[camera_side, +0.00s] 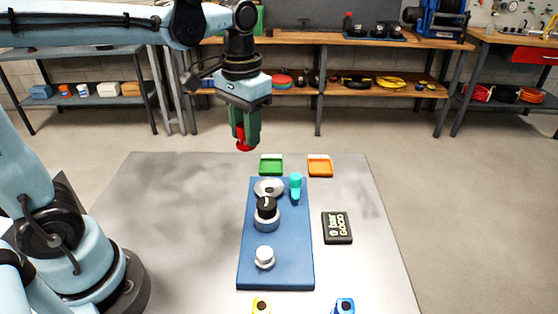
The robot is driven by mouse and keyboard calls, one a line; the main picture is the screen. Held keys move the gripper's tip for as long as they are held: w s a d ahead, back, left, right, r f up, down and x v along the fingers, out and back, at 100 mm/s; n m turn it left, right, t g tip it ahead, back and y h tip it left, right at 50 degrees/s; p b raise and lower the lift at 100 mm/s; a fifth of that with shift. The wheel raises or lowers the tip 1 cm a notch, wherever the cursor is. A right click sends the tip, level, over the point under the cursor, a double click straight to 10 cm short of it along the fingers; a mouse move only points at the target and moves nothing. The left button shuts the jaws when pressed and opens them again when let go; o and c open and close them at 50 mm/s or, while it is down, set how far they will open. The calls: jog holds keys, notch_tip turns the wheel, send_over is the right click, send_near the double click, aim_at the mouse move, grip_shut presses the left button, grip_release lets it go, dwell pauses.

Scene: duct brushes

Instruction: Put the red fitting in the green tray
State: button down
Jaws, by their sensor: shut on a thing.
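My gripper (245,128) is shut on the red fitting (243,146) and holds it in the air above the far part of the table. Only the lower end of the red fitting and a little red between the green fingers show; the rest is hidden by the fingers. The green tray (271,171) lies on the table at the far edge of the blue board. In the picture the gripper is above and a little left of the tray. The tray looks empty.
An orange tray (320,172) lies right of the green one. The blue board (277,275) carries a grey dish, a teal part (296,186), a black-topped cylinder (266,208) and a white knob (264,257). A black box (337,227) lies right. The table's left side is clear.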

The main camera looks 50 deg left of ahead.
jog(key=shift+a+r+m, duration=0.15)
jog(key=shift+a+m, duration=0.15)
jog(key=shift+a, duration=0.05)
jog(key=w+d+f+n, duration=0.4)
jog(key=w+n, duration=0.4)
jog(key=n, duration=0.1)
jog(key=shift+w+a+f, duration=0.75)
jog(key=shift+a+f, duration=1)
jog(key=shift+f, duration=0.1)
jog(key=shift+w+a+f, duration=0.8)
jog(key=shift+a+f, duration=0.9)
jog(key=shift+f, duration=0.1)
jog(key=shift+w+a+f, duration=0.75)
jog(key=shift+a+f, duration=1)
jog(key=shift+f, duration=0.1)
jog(key=shift+f, duration=0.6)
jog(key=c, duration=0.8)
grip_release()
